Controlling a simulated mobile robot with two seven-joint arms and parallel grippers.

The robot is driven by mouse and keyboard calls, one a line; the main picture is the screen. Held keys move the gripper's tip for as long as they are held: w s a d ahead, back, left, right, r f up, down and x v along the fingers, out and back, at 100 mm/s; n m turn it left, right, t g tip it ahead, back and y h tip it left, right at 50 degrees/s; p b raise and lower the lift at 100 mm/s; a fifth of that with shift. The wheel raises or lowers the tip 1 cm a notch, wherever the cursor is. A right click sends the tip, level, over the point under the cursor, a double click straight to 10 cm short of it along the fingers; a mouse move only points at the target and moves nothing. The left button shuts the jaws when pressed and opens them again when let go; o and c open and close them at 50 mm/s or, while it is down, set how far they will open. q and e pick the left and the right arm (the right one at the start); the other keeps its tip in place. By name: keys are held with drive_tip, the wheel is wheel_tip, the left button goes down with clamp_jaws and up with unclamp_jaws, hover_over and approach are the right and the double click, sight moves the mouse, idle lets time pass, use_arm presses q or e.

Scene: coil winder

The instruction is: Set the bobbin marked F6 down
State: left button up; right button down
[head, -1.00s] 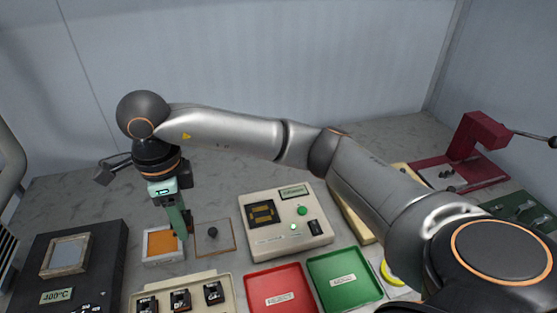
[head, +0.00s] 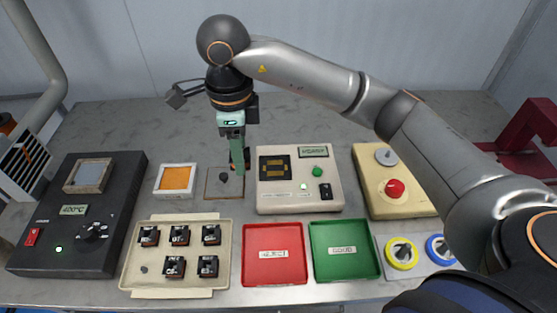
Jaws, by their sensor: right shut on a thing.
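My right gripper (head: 238,166) points down over the bench, between the small framed plate with a dark knob and the cream tester. It is shut on a small dark thing (head: 247,160), taken to be the bobbin, which shows only partly at the fingertips; its marking cannot be read. The cream bobbin tray (head: 207,274) at the front holds several dark bobbins with white labels, and one spot at its front left (head: 144,270) holds no bobbin. My left gripper is not in view.
The tester (head: 285,203) stands just right of the gripper. An orange pad (head: 175,178) and the framed plate (head: 211,190) lie left. A red tray (head: 274,270) and green tray (head: 345,268) are in front. A black 400°C heater (head: 110,195) stands far left.

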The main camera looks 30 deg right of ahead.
drive_tip(key=w+d+f, duration=0.3)
drive_tip(key=d, duration=0.3)
hover_over(275, 168)
drive_tip(key=f, duration=0.4)
drive_tip(key=shift+s+a+f, duration=0.25)
drive_tip(key=shift+a, duration=0.15)
drive_tip(key=shift+w+d+f, duration=0.1)
drive_tip(key=shift+d+f, duration=0.1)
drive_tip(key=shift+f, duration=0.05)
drive_tip(key=shift+w+d+f, duration=0.1)
drive_tip(key=shift+d+f, duration=0.05)
drive_tip(key=shift+f, duration=0.8)
drive_tip(key=shift+d+f, duration=0.1)
drive_tip(key=shift+f, duration=0.8)
drive_tip(key=shift+f, duration=0.2)
drive_tip(key=shift+c, duration=1.9)
unclamp_jaws()
wheel_tip(275, 168, up, 12)
drive_tip(key=shift+r, duration=0.25)
